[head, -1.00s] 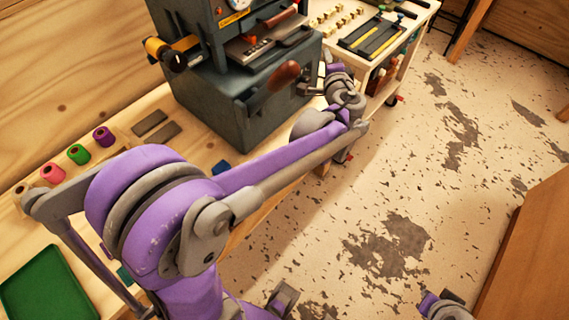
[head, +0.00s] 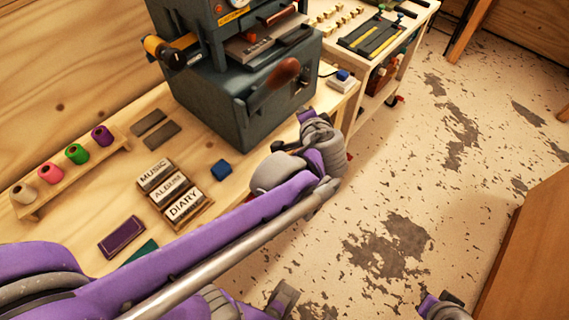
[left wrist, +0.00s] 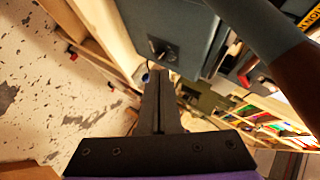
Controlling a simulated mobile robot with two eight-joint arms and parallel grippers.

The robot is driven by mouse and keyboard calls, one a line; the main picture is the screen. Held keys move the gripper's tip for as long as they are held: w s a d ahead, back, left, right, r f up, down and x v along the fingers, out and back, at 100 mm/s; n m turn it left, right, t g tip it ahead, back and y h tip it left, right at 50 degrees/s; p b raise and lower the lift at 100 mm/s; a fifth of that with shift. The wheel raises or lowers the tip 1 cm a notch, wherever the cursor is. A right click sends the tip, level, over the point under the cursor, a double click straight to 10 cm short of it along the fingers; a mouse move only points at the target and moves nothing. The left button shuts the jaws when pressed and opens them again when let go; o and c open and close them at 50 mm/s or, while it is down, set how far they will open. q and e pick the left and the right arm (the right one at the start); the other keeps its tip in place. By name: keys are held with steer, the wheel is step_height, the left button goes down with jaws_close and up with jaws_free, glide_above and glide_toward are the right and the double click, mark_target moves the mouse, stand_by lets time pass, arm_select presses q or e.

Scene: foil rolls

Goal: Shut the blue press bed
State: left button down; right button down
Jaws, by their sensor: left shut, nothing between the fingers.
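The blue-grey press (head: 240,95) stands on the wooden bench. Its bed (head: 262,42) holds a metal type holder and sits between the upper frame and the base. A brown wooden handle (head: 284,72) slants across the front of the base. My left gripper (head: 280,147) is low in front of the press, apart from it, shut and empty. In the left wrist view its closed fingers (left wrist: 159,80) point towards the lower press body (left wrist: 180,35), with the brown handle at the right.
A white box with a blue button (head: 343,80) sits at the bench corner right of the press. A stamp rack (head: 207,203), a blue block (head: 221,170) and a foil roll rack (head: 75,178) are to the left. The floor in front is free.

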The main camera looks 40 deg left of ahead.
arm_select(q)
steer(key=s+d+f+n+g+h, duration=0.2)
steer(key=s+f+n+h, duration=0.1)
steer(key=s+f, duration=0.5)
steer(key=shift+s+f+g+h+b, duration=0.15)
steer(key=shift+s+g+h+b, duration=0.25)
steer(key=shift+s, duration=0.85)
